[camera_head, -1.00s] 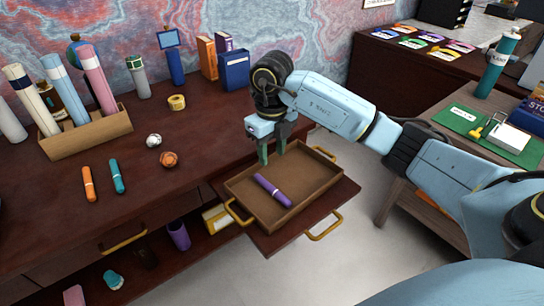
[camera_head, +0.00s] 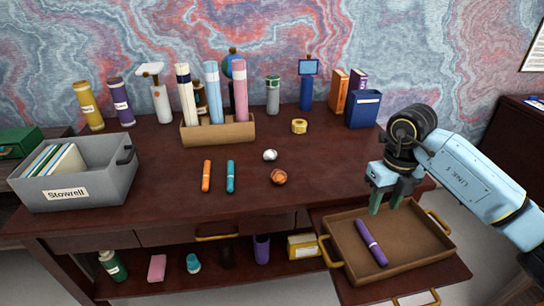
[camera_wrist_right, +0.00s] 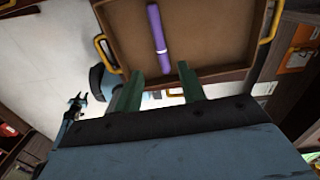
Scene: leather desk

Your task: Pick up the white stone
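The white stone (camera_head: 270,155) is a small pale ball on the desk top (camera_head: 150,165). It sits just behind a brownish-orange ball (camera_head: 278,177), left of my right gripper. My right gripper (camera_head: 385,205) hangs above the back left part of a brown tray (camera_head: 440,240), with its green fingers apart and nothing between them. In the right wrist view the fingers (camera_wrist_right: 160,90) are also apart and empty, with the tray beyond them.
A purple marker (camera_head: 371,243) lies in the tray. Orange (camera_head: 206,176) and turquoise (camera_head: 230,177) markers lie left of the stone. A yellow tape roll (camera_head: 299,126) and a wooden holder (camera_head: 218,132) with tubes stand behind. A grey box (camera_head: 80,180) is at far left.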

